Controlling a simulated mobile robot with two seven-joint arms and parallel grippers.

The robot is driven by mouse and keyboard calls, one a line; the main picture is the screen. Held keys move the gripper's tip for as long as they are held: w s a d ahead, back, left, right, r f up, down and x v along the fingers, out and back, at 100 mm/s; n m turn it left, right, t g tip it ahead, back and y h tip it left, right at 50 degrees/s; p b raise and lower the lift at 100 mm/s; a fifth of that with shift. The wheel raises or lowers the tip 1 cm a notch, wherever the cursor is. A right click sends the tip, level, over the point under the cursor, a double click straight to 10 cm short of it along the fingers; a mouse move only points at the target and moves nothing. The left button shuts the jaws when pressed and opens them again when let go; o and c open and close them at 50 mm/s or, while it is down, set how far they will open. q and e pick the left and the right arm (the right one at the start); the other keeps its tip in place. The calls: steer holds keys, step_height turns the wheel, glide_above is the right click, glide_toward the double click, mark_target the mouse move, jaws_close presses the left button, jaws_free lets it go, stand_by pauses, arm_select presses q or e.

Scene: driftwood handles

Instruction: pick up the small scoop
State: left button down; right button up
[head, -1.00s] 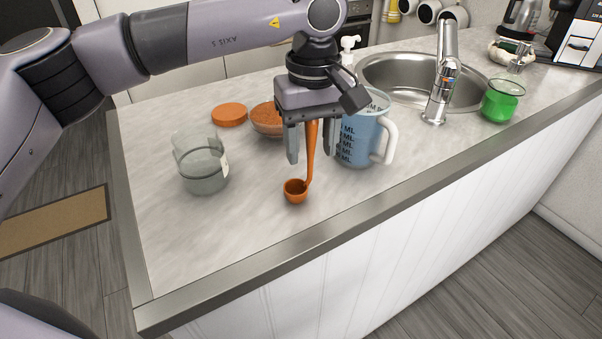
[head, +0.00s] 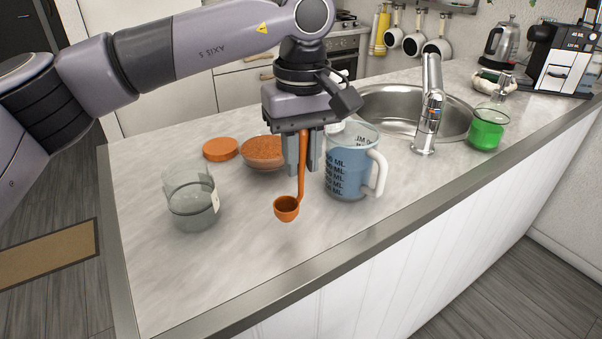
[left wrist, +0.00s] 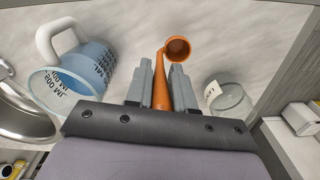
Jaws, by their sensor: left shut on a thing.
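The small scoop (head: 287,208) is orange, with a round bowl and a long thin handle. My left gripper (head: 302,170) points down and is shut on the scoop's handle, with the bowl hanging below the fingers. In the left wrist view, the scoop (left wrist: 177,50) shows its bowl beyond the fingers, and its handle runs between the two fingertips of the gripper (left wrist: 160,85). The bowl appears to be above the counter, but the exact gap is hard to tell. My right gripper is not in view.
A measuring jug (head: 350,170) with blue liquid stands close right of the gripper. A glass jar (head: 192,203) stands left. A sink and green beaker (head: 487,130) lie right. The front counter is clear.

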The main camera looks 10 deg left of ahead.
arm_select(q)
step_height(320, 180, up, 16)
steer(key=p, duration=0.1)
steer(key=shift+p, duration=0.4)
stand_by(0.3)
